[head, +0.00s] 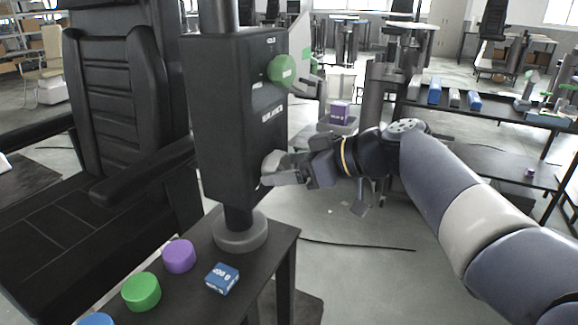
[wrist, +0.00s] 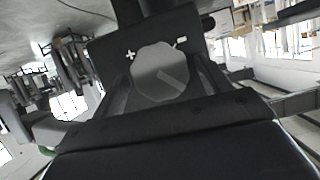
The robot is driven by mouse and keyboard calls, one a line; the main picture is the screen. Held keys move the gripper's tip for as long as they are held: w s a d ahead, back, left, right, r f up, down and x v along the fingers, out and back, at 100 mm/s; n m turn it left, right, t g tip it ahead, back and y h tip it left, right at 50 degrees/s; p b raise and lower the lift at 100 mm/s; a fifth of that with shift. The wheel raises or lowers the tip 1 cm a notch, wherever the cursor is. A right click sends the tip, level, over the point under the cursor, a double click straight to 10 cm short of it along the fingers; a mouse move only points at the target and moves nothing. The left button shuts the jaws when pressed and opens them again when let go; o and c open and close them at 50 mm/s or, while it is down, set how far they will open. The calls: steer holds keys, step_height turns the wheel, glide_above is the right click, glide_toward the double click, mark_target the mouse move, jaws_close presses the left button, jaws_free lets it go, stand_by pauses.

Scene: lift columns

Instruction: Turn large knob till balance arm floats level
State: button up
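The large knob is a grey lobed disc (wrist: 160,73) on a black housing, between a plus and a minus mark in the wrist view. In the head view its edge (head: 270,164) shows low on the right face of the black column box (head: 222,110). My gripper (head: 282,172) is right at this knob, coming from the right. In the wrist view its dark fingers (wrist: 160,88) stand apart, one on each side of the knob; I cannot tell whether they press on it. A balance arm cannot be made out clearly; part of the area behind the box is hidden.
A round green knob (head: 282,70) sits higher on the box. The column base stands on a black table (head: 262,262) with a purple knob (head: 179,256), a green knob (head: 141,291) and a blue box (head: 222,279). A black chair (head: 118,95) is at left.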

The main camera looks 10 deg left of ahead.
steer(key=c, duration=0.8)
steer(key=shift+o, duration=0.2)
steer(key=m+g, duration=0.1)
steer(key=m+g+p, duration=0.1)
steer(key=m, duration=0.1)
steer(key=shift+w+d+y, duration=0.1)
steer(key=shift+w+y, duration=0.1)
steer(key=shift+y, duration=0.2)
steer(key=m+g+y+p, duration=0.1)
steer(key=m, duration=0.2)
steer(key=shift+w+f+g, duration=0.1)
steer(key=shift+g, duration=0.2)
steer(key=m+y+p, duration=0.1)
steer(key=m, duration=0.1)
steer(key=m+g+y+p, duration=0.1)
steer(key=m, duration=0.2)
steer(key=shift+w+d+f+m+g+y, duration=0.1)
steer(key=shift+f+m+g+y, duration=0.1)
steer(key=shift+m+g+y, duration=0.1)
steer(key=m+p, duration=0.1)
steer(key=m, duration=0.1)
steer(key=m+y, duration=0.1)
steer(key=m+y+p, duration=0.1)
steer(key=m, duration=0.1)
steer(key=shift+f+m+p, duration=0.3)
steer(key=shift+p, duration=0.05)
